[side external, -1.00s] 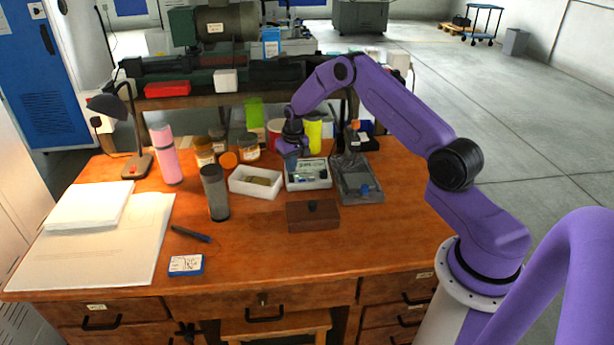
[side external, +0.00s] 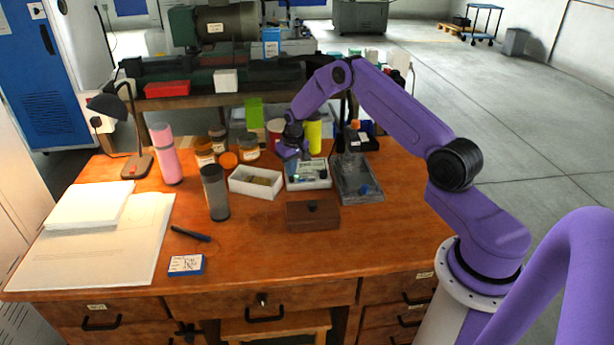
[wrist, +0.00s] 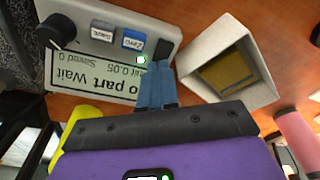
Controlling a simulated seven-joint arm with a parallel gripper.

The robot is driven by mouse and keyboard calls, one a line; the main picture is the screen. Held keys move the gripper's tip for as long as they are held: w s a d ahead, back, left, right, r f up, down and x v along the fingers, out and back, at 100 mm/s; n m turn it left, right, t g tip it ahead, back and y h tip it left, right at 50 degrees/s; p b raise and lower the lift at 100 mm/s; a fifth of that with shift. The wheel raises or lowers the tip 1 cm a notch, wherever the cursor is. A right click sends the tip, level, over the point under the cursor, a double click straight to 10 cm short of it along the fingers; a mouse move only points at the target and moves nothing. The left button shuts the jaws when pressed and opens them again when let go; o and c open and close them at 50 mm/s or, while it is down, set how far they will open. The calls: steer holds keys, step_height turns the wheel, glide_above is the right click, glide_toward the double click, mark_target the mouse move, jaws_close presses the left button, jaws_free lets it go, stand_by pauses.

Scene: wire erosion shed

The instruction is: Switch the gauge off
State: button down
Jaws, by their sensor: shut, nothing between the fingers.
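The gauge (wrist: 104,28) is a light grey box, upside down in the wrist view. It has a lit display (wrist: 95,72) reading "part Wait" and "Saved 0", a black knob (wrist: 60,30), a grey button (wrist: 103,30), a blue Zero button (wrist: 133,39) and a lit green lamp (wrist: 141,59). A dark switch (wrist: 165,48) is at its end, just beyond my fingertips. My gripper (wrist: 156,72) is shut and empty, with blue fingers; contact with the switch cannot be told. In the side view, the gauge (side external: 312,180) is at the back of the desk, partly hidden by my gripper (side external: 292,158).
A white open box (side external: 250,190) stands left of the gauge, and a grey tray (side external: 358,183) stands right of it. A brown block (side external: 312,215) is in front. Jars and bottles stand behind and left. The front middle of the desk is mostly clear.

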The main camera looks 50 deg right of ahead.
steer(key=shift+f, duration=0.2)
steer(key=shift+r, duration=3.5)
steer(key=s+a+r+n, duration=0.2)
steer(key=a+r, duration=0.2)
steer(key=a, duration=0.3)
steer(key=s+a+r+n, duration=0.2)
steer(key=s+a+r, duration=0.15)
steer(key=a, duration=0.35)
steer(key=s+a+r+n, duration=0.4)
steer(key=s+a+r, duration=0.2)
steer(key=s+a, duration=0.5)
steer(key=s+d+r+n+g, duration=0.1)
steer(key=s+r+n, duration=0.2)
steer(key=s, duration=2.5)
steer(key=n, duration=0.4)
steer(key=shift+r+n+g+y, duration=0.2)
steer(key=shift+n+g+y, duration=0.1)
steer(key=shift+y, duration=0.1)
